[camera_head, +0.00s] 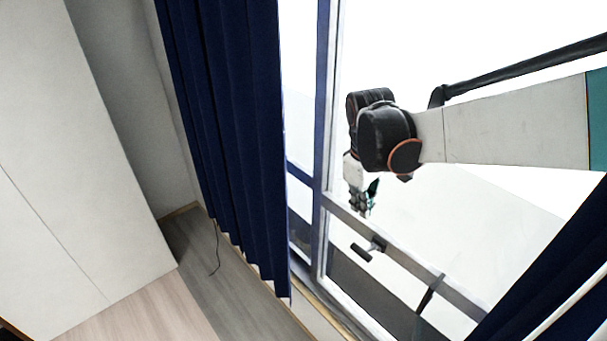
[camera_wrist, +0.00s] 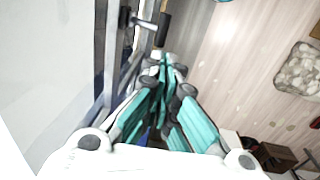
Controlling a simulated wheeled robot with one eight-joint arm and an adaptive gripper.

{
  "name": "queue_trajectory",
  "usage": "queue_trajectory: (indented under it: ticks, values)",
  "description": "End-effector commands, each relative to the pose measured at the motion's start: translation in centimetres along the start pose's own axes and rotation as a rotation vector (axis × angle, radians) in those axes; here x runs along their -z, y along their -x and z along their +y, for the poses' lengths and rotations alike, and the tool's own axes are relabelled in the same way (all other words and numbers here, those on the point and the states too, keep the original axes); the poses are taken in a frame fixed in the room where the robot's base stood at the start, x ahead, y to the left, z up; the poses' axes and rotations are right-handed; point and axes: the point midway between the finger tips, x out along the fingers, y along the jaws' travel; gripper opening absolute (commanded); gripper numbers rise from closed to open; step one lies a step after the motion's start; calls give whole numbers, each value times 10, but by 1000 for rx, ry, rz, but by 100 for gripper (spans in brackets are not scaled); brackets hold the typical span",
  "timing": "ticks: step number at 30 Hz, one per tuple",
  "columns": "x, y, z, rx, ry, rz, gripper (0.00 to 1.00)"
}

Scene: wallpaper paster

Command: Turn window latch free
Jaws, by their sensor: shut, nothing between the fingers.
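The window latch (camera_head: 368,249) is a dark handle on the grey horizontal frame rail in the head view. In the wrist view its dark grip (camera_wrist: 162,30) stands off the frame at the upper middle, just beyond my fingertips. My gripper (camera_head: 364,210) hangs above the latch in the head view, with a visible gap between them. It also shows in the wrist view (camera_wrist: 165,64), teal fingers drawn together at the tips, shut and empty. I cannot tell the exact depth between the fingertips and the latch.
A dark blue curtain (camera_head: 235,140) hangs left of the window, and another (camera_head: 560,270) at the lower right. A white cabinet (camera_head: 70,180) stands at the far left. Wooden floor shows below. In the wrist view a basket-like thing (camera_wrist: 298,72) lies at right.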

Motion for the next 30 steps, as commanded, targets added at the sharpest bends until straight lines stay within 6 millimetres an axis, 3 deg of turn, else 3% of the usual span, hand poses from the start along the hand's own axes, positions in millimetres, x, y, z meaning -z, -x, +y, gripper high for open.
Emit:
queue_trajectory:
  ticks: [5,21,30]
  values:
    - [1,-16,0,0,0,0,0]
    - [0,-115,0,0,-1,1,0]
    - [0,-137,0,-1,0,2,0]
